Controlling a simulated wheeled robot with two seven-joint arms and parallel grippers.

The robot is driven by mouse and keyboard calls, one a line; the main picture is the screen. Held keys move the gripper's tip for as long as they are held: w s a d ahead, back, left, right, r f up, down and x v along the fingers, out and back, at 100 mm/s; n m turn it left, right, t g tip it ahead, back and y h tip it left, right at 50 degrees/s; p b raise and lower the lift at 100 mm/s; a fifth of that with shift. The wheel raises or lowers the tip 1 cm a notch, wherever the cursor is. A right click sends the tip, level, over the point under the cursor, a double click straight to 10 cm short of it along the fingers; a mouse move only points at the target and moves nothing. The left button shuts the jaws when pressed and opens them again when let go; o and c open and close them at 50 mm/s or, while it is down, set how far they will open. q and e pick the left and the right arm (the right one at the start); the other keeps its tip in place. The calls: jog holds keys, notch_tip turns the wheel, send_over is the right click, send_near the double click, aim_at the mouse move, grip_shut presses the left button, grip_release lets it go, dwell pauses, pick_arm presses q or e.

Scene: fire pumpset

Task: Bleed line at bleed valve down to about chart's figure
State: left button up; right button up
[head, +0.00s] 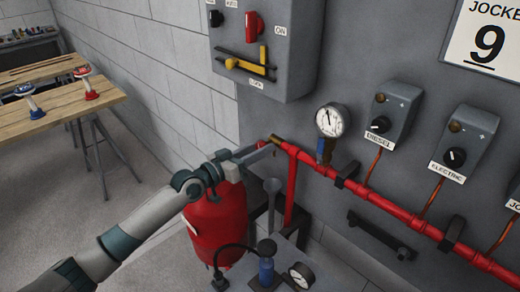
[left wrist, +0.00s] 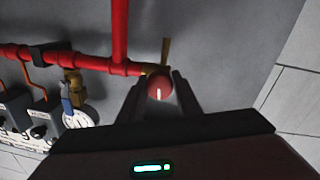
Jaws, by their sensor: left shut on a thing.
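The bleed valve sits at the left end of the red pipe (head: 405,218), its brass end (head: 277,140) showing in the head view. In the left wrist view its round red knob (left wrist: 159,90) with a white mark lies between the fingers. My left gripper (head: 265,149) is shut on this knob; the fingers (left wrist: 160,93) flank it. The pressure gauge (head: 331,119) stands above the pipe, its needle pointing up and slightly left; its figures are too small to read. The chart (head: 490,38) at upper right reads "JOCKEY" and a large 9. My right gripper is not in view.
A grey funnel (head: 272,186) stands under the pipe's end, near the red tank (head: 215,225). Diesel (head: 389,115) and electric (head: 463,143) switch boxes are on the wall. A control box (head: 268,45) hangs above my gripper. A wooden table (head: 65,97) stands left.

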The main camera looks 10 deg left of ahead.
pick_arm(q)
jog(key=n, duration=0.9)
jog(key=shift+t+p, duration=0.3)
jog(key=n+p, duration=0.1)
jog(key=n, duration=0.3)
jog(key=shift+r+n+p, duration=0.1)
jog(key=shift+n+p, duration=0.3)
jog(key=shift+n+t+y+p, duration=0.45)
jog(key=shift+n+p, duration=0.35)
jog(key=shift+n, duration=1.1)
jog(key=o, duration=1)
